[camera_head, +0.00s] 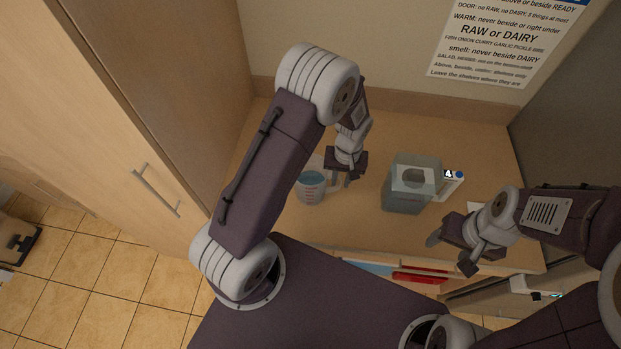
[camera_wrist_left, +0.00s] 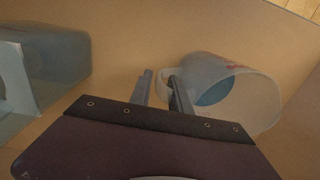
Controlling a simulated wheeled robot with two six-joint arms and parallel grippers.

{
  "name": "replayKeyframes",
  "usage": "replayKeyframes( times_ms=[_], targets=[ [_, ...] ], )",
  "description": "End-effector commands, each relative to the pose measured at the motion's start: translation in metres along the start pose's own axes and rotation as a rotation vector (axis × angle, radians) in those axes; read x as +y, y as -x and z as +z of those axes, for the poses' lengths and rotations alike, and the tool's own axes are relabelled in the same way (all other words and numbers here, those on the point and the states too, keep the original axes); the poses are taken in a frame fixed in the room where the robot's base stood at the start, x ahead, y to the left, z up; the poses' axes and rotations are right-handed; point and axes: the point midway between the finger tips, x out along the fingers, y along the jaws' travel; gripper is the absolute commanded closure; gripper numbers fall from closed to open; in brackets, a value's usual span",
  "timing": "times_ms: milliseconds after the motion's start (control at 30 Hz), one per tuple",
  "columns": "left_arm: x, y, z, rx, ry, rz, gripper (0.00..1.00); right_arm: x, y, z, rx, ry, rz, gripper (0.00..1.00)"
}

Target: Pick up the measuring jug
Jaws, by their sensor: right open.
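The measuring jug (camera_head: 311,188) is a clear cup with blue inside and red marks, standing on the wooden counter. In the left wrist view the jug (camera_wrist_left: 243,98) is at right, its pale handle (camera_wrist_left: 163,84) toward my fingers. My left gripper (camera_head: 341,181) is low beside the jug's right side. In the wrist view its fingers (camera_wrist_left: 161,90) are apart, with the handle between them; the right finger appears to pass through the handle loop. A small gap shows left of the handle. My right gripper (camera_head: 450,251) is open and empty near the counter's front right.
A clear bluish box-shaped container (camera_head: 407,190) stands right of my left gripper; it also shows in the wrist view (camera_wrist_left: 62,65). A white carton marked 4 (camera_head: 449,186) is beside it. A tall cabinet (camera_head: 165,100) bounds the left. Red and blue items (camera_head: 416,277) lie below the counter's front edge.

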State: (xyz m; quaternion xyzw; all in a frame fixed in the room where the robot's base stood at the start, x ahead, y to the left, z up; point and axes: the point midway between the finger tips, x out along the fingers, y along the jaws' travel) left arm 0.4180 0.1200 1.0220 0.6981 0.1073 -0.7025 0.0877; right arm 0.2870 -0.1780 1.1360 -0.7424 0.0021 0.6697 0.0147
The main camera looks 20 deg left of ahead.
Motion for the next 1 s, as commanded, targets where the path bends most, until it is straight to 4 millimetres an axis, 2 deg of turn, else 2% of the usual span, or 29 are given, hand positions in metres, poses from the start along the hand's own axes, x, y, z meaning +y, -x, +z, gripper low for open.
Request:
replayKeyframes(
  times_ms=[100,300,333,400,1000],
  targets=[
    [0.0,-0.0109,-0.0002,0.0,0.0,0.0,0.77,0.0,0.0032,-0.0002,0.0,0.0,0.0,0.39],
    [0.0002,-0.0125,-0.0007,0.002,0.001,0.001,0.77,0.0,0.0022,0.0,-0.001,0.0,0.0,0.39],
    [0.0002,-0.0125,-0.0007,0.002,0.001,0.001,0.82,0.0,0.0022,0.0,-0.001,0.0,0.0,0.39],
    [0.0002,-0.0124,-0.0006,0.002,0.001,0.001,1.0,0.0,0.0022,0.0,-0.001,0.0,0.0,0.39],
    [0.0003,-0.0118,-0.0008,0.002,0.001,0.001,1.0,0.0,0.0023,0.0,-0.001,0.0,0.0,0.39]
  ],
)
